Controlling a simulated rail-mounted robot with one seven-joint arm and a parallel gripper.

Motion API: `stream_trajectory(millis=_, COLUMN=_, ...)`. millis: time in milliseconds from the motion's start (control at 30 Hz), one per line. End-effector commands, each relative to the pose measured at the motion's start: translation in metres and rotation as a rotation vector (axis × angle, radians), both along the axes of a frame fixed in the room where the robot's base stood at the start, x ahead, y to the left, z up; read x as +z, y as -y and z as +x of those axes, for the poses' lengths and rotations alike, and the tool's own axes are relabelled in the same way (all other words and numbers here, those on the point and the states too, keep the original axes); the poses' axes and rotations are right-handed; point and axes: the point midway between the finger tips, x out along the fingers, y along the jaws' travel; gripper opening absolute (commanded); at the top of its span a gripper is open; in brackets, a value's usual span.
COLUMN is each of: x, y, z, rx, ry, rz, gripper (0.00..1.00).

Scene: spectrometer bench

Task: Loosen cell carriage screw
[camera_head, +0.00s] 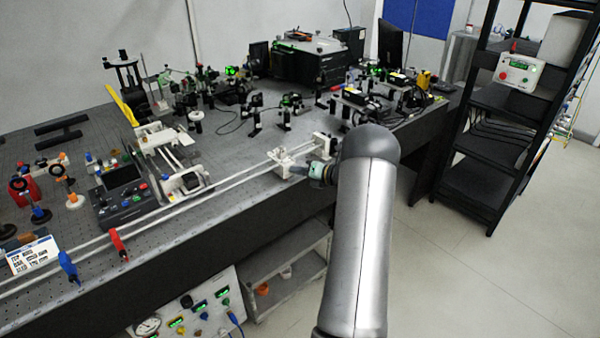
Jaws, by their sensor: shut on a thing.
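The white cell carriage (285,157) sits on the pale double rail (222,184) along the bench's front edge, right of the middle. My gripper (303,170) reaches in from the right and is at the carriage's front right side. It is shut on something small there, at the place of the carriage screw. The screw itself is hidden by the fingers and too small to make out. My arm covers the bench front to the right of the carriage.
A red clamp (118,243) and a blue clamp (68,266) stand at the rail's left part. A dark control box (126,196) and a white stage device (180,168) are behind the rail. Several optical mounts (284,118) crowd the bench behind the carriage.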

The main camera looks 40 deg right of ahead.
Motion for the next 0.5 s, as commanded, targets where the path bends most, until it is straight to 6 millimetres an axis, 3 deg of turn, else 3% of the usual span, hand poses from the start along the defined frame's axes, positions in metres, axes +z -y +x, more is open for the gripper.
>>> stream_trajectory(millis=500, x=-0.0054, y=-0.0037, z=-0.0003, rx=0.001, ry=0.014, rz=-0.376, gripper=0.0)
